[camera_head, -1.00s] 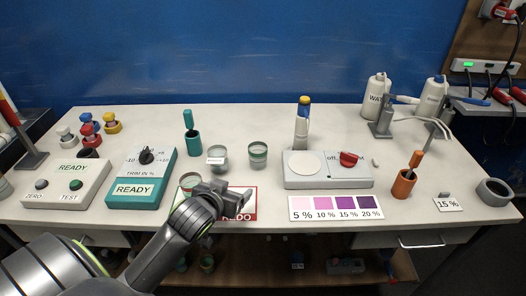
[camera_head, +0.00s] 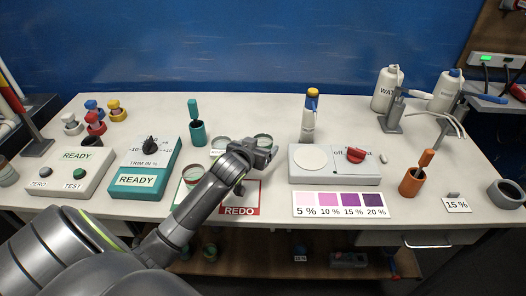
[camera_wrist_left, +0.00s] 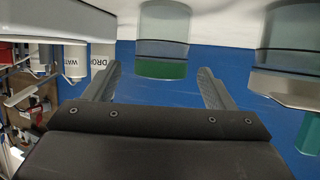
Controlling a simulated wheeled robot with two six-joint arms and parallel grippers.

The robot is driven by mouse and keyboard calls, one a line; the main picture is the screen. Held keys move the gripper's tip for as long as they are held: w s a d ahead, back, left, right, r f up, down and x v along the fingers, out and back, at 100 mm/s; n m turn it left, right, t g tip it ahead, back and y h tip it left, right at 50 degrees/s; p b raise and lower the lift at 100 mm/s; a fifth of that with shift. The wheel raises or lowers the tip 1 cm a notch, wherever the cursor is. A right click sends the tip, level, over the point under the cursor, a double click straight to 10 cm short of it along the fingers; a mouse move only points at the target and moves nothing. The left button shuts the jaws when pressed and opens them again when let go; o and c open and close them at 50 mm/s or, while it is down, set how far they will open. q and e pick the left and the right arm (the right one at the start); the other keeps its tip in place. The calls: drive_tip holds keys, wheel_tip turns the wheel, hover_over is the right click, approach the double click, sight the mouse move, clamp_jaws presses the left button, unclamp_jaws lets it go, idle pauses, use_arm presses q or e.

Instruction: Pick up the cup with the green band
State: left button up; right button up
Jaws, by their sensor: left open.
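The cup with the green band (camera_head: 264,137) stands on the table, mostly hidden behind my left gripper (camera_head: 256,152) in the head view. In the left wrist view the clear cup with its green band (camera_wrist_left: 163,70) appears in line with the gap between the two spread fingers of my left gripper (camera_wrist_left: 157,82). The fingers are open and not closed on it. A second clear cup (camera_head: 219,143) stands just to the left, partly hidden by the gripper; a cup at the right shows in the wrist view (camera_wrist_left: 290,62). My right gripper is out of view.
A third cup (camera_head: 188,190) stands beside the red REDO card (camera_head: 240,210), partly behind my arm. A grey device with a red knob (camera_head: 334,164) and a bottle (camera_head: 308,118) are to the right. The teal READY box (camera_head: 142,170) is to the left.

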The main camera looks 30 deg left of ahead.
sight(266, 141)
use_arm(q)
drive_tip(key=shift+f+p+x, duration=0.15)
drive_tip(key=shift+p+x, duration=0.05)
drive_tip(key=shift+x, duration=1.35)
drive_tip(key=shift+f+p+x, duration=0.15)
drive_tip(key=shift+x, duration=1.4)
drive_tip(key=shift+s, duration=0.1)
drive_tip(key=c, duration=1.2)
